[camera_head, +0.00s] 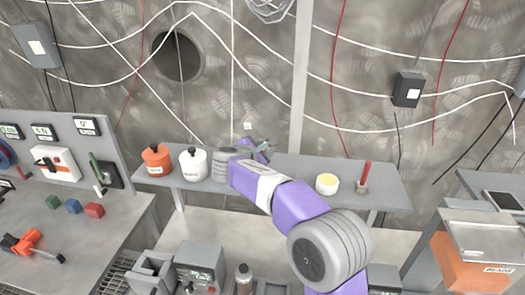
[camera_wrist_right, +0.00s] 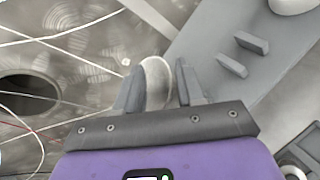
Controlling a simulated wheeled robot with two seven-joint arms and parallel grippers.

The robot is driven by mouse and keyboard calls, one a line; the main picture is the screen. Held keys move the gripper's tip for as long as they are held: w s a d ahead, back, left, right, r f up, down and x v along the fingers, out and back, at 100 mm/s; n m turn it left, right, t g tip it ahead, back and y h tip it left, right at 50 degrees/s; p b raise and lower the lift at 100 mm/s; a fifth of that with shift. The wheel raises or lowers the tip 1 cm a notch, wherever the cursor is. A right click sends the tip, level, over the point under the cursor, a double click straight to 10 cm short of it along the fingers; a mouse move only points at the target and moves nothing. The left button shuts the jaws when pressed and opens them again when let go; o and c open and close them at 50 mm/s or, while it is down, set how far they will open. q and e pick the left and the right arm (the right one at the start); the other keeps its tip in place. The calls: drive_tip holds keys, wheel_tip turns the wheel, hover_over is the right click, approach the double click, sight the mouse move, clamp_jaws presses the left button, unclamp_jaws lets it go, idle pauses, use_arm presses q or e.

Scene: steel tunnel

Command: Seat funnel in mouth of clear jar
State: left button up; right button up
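My right gripper (camera_wrist_right: 158,82) reaches over the back shelf, and its two grey fingers stand apart. A pale, rounded object (camera_wrist_right: 156,80) shows between the fingers in the right wrist view. It could be the funnel, but its lower part is hidden by the gripper body. I cannot tell whether both fingers touch it. In the head view the right gripper (camera_head: 262,148) is small, at the end of my purple arm near the shelf's rear edge. I cannot make out the clear jar in either view. My left gripper is not in view.
Two grey upright pieces (camera_wrist_right: 252,42) show in the wrist view. A bench (camera_head: 40,215) stands left, an orange bin (camera_head: 470,265) right.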

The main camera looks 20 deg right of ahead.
drive_tip(key=shift+o, duration=0.6)
drive_tip(key=b+v, duration=0.1)
drive_tip(key=v, duration=0.6)
drive_tip(key=shift+s+a, duration=0.2)
